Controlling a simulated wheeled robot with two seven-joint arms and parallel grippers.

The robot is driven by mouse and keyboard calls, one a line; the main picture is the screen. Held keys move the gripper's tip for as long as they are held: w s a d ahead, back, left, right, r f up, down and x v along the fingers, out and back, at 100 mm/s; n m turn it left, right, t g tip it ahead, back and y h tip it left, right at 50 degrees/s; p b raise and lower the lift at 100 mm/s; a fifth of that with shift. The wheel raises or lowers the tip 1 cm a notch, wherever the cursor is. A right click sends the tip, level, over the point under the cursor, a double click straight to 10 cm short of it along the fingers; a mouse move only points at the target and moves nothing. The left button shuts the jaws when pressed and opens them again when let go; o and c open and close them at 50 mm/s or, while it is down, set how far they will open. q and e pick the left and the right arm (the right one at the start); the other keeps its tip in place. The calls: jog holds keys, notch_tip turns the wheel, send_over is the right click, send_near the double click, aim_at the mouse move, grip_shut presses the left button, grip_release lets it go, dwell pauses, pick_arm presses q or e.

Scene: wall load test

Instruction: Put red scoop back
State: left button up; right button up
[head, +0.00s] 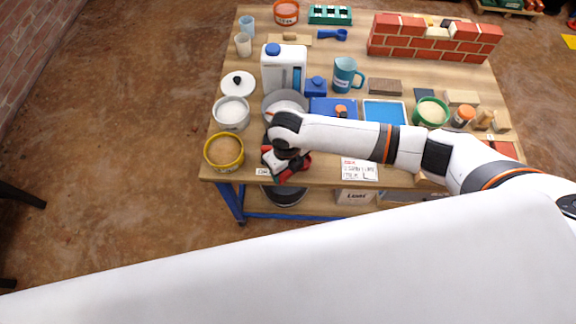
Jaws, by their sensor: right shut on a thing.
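A red item that looks like the red scoop (292,169) shows at the front edge of the table in the head view. My right gripper (279,162) comes down over the front left of the table and is shut on it. The wrist hides part of the scoop, so its shape is not clear. I cannot tell whether it touches the table. My left gripper is not in view.
A yellow-rimmed tub (224,150), a white-filled pot (232,112) and a grey bowl (284,101) stand close to the right gripper. A white jug (284,72), blue mug (345,75) and brick wall (432,42) stand farther back. A labelled card (360,169) lies at the front edge.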

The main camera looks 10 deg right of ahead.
jog(key=shift+f, duration=0.4)
jog(key=o, duration=1.1)
jog(key=shift+o, duration=0.2)
jog(key=shift+r+p, duration=3.45)
jog(key=shift+r, duration=0.1)
